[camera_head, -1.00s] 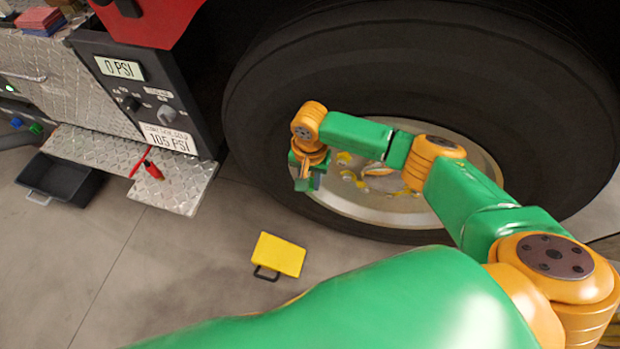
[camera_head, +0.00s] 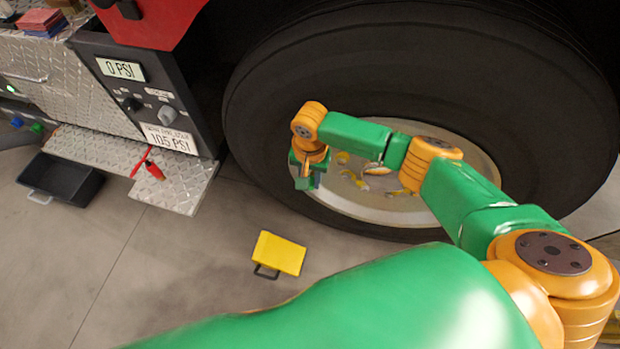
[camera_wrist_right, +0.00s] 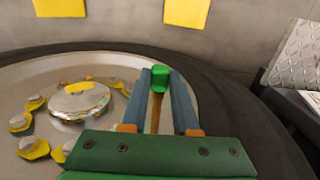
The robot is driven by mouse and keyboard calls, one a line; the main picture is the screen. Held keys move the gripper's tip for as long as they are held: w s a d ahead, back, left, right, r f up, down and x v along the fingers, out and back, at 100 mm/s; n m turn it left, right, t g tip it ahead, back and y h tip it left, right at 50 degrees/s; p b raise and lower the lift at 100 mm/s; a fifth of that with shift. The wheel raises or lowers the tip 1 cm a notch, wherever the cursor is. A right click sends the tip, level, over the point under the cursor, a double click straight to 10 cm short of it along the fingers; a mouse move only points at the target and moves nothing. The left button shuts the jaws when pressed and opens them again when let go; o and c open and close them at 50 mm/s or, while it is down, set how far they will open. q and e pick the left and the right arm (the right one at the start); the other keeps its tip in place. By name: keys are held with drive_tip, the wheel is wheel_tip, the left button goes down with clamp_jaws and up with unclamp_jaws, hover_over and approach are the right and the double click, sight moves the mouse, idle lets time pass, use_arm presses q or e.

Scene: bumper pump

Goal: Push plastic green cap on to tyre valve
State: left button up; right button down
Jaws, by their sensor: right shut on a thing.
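My right gripper (camera_head: 306,184) is beside the lower left part of the wheel's rim in the head view. In the right wrist view, its two blue-grey fingers (camera_wrist_right: 163,92) are shut on the small green cap (camera_wrist_right: 161,78), which sits between the fingertips. A thin brownish strip (camera_wrist_right: 156,113) runs between the fingers below the cap. I cannot tell whether this strip is the tyre valve, or whether the cap touches the valve. The wheel's metal rim (camera_head: 375,208) is partly covered by my right arm. My left gripper is not in view.
The big black tyre (camera_head: 275,95) fills the middle. At left are a panel reading 0 PSI (camera_head: 122,70), a diamond-plate step (camera_head: 185,185) with a red tool (camera_head: 152,168), and a black tray (camera_head: 65,178).

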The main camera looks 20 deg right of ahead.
drive_tip(key=shift+w+d, duration=0.1)
drive_tip(key=shift+w, duration=0.05)
drive_tip(key=c, duration=0.6)
unclamp_jaws()
